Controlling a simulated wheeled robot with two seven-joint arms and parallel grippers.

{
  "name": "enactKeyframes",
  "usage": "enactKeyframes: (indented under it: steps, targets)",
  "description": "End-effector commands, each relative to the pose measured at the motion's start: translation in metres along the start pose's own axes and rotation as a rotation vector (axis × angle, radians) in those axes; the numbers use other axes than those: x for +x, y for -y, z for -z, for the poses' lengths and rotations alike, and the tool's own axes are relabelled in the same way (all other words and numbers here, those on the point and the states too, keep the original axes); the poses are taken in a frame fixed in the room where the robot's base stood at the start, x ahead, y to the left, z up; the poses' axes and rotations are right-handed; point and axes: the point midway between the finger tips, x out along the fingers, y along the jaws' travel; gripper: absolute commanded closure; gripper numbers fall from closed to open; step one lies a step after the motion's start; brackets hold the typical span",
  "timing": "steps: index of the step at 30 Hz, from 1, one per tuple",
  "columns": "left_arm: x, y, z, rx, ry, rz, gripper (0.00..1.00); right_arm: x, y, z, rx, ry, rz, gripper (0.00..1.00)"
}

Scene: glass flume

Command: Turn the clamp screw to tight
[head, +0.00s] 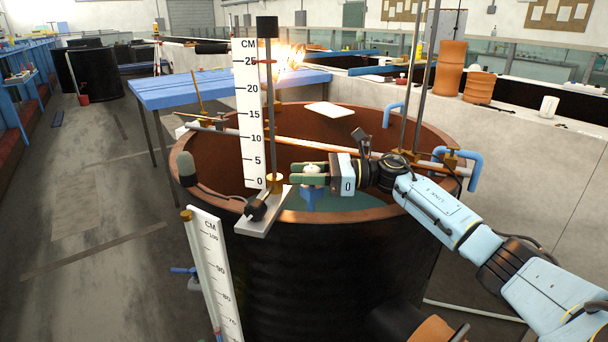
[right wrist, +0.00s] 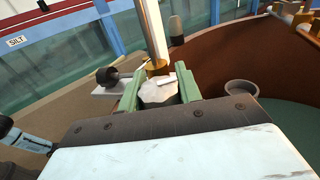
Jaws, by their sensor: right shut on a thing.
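My right gripper (head: 300,174) comes in from the right over the near rim of the round tank, its green fingers pointing left. It is shut on a pale faceted knob (right wrist: 157,94), which I take to be the clamp screw; it also shows in the head view (head: 312,168). The knob has a small white bar on top. Just beyond it in the right wrist view are a brass collar (right wrist: 157,68) and an upright metal rod (right wrist: 152,30). The rod stands beside the white centimetre scale (head: 250,115). How tight the screw is cannot be told. My left gripper is not in view.
The tank (head: 188,172) has a brown rim and water inside. A white base plate (head: 262,218) with a black knob (head: 257,210) sits on its near rim. A second scale (head: 212,270) leans in front. A blue table (head: 225,88) stands behind; the floor at left is open.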

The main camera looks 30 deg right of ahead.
Motion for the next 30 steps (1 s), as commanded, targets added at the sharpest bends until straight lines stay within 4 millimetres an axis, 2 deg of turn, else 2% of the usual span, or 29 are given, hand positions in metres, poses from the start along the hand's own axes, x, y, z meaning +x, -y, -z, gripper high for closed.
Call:
enactKeyframes:
  steps: [2, 3, 7, 8, 16, 20, 23, 30]
  targets:
    - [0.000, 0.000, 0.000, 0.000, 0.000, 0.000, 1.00, 0.000, 0.000, -0.001, 0.000, 0.002, 0.000, 0.88]
    - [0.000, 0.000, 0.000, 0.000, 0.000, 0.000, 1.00, 0.000, 0.000, -0.001, 0.000, 0.002, 0.000, 0.63]
    - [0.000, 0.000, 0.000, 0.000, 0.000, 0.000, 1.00, 0.000, 0.000, -0.001, 0.000, 0.002, 0.001, 0.46]
    - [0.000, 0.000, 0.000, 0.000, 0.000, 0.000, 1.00, 0.000, 0.000, -0.001, 0.000, 0.002, 0.001, 0.44]
    - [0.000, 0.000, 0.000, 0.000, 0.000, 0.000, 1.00, -0.001, 0.000, 0.000, 0.000, 0.001, 0.001, 0.44]
    - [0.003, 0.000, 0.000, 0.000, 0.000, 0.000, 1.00, -0.012, 0.001, 0.000, -0.001, 0.001, 0.003, 0.44]
    - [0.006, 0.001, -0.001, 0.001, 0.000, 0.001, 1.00, -0.029, 0.001, 0.002, -0.001, -0.002, 0.004, 0.44]
    - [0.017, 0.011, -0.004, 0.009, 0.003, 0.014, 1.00, -0.084, 0.001, 0.002, 0.000, -0.002, 0.005, 0.44]
